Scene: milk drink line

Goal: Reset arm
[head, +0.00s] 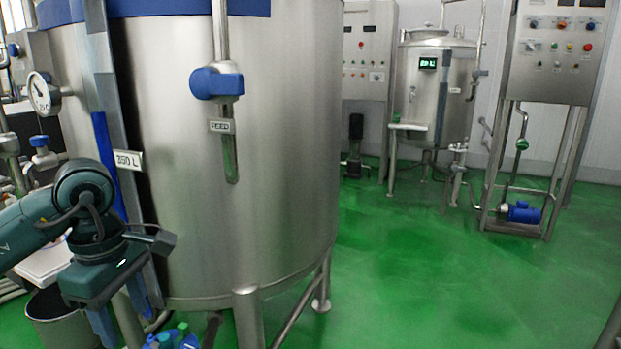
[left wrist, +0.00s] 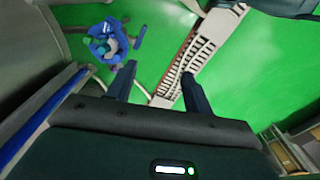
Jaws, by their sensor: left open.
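My left arm comes in from the left in the head view, in front of the large steel tank (head: 270,150). My left gripper (head: 160,240) shows there at the arm's end, beside the tank's lower left side. In the left wrist view its two dark fingers (left wrist: 158,85) stand apart with nothing between them, above the green floor. My right gripper is in neither view.
A grey bucket (head: 58,318) stands at the lower left. Blue items (head: 172,338) lie at the bottom edge; a blue round object (left wrist: 106,38) shows in the wrist view. A smaller tank (head: 430,90) and a control panel (head: 562,50) stand behind. Green floor (head: 420,260) is clear at right.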

